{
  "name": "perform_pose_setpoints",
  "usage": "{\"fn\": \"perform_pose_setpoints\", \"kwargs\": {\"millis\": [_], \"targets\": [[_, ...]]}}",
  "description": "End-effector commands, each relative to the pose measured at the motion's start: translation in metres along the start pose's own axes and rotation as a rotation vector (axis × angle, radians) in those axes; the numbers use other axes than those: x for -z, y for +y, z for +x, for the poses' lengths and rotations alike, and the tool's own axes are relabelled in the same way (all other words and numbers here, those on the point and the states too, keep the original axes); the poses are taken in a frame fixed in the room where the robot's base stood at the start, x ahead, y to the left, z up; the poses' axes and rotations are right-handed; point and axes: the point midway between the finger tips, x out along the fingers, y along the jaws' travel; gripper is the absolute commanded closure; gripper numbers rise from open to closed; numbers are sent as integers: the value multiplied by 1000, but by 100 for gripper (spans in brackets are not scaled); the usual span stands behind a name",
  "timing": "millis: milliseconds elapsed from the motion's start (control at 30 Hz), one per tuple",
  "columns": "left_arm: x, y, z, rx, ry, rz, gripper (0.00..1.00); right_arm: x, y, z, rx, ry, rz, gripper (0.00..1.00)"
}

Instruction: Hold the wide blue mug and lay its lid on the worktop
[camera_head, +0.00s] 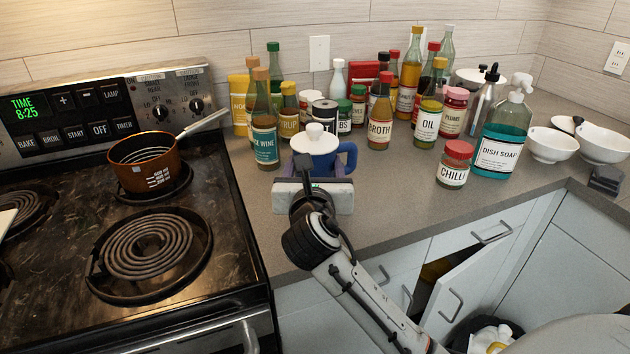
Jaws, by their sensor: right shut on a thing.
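The wide blue mug (345,160) stands on the worktop just right of the stove, with its handle toward the right. Its white lid (317,143) with a round knob sits on top of the mug. My right gripper (314,181) comes from the front and is shut on the mug's body. The gripper's palm hides the mug's lower front, and the fingertips are mostly hidden. My left gripper is not in view.
A chilli jar (455,165) stands to the right. The worktop (395,205) between mug and chilli jar is bare. A copper saucepan (146,170) sits on the stove. A cupboard door (470,285) hangs open below.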

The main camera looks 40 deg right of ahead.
Motion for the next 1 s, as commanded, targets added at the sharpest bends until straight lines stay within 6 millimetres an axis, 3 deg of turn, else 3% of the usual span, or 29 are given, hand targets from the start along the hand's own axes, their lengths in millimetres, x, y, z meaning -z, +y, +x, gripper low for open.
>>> {"fn": "perform_pose_setpoints", "kwargs": {"millis": [33, 200, 533, 567, 800, 1000], "targets": [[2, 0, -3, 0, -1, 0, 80, -14, 0, -2, -1, -5, 3, 67], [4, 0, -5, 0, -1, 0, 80, -33, 0, -5, -1, -3, 1, 67], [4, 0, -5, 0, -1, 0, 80, -37, 0, -6, 0, -1, -1, 67], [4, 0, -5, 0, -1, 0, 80, -37, 0, -6, 0, -1, -1, 42], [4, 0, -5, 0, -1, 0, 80, -37, 0, -6, 0, -1, -1, 79], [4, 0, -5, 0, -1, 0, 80, -37, 0, -6, 0, -1, -1, 79]]}}
